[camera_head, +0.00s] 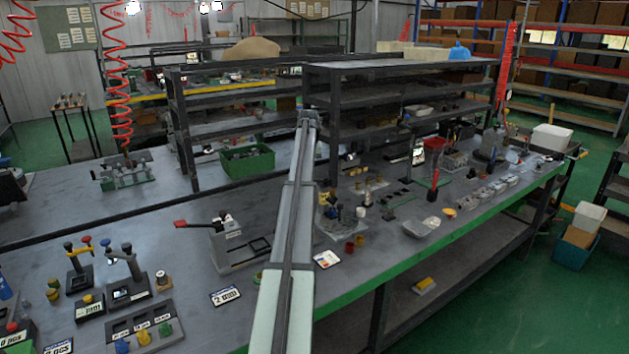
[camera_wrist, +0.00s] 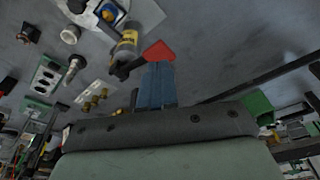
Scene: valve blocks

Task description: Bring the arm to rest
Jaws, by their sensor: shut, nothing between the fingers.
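My arm stretches from the bottom middle of the head view up and away over the workbench (camera_head: 190,275). My gripper (camera_head: 308,116) is at its far end, small, in front of the dark shelf frame. In the wrist view my gripper (camera_wrist: 157,72) shows as blue-grey fingers close together, shut with nothing held. A red and black part (camera_wrist: 157,52) shows just beyond the fingertips; I cannot tell whether it touches them. A bottle with a yellow label (camera_wrist: 127,42) is beside it.
A dark shelf rack (camera_head: 400,66) stands close to the arm's end. A green bin (camera_head: 247,161) is left of the arm. A red-handled clamp fixture (camera_head: 226,240) stands on the bench at left. Small cups (camera_head: 350,246) and parts lie right of the arm.

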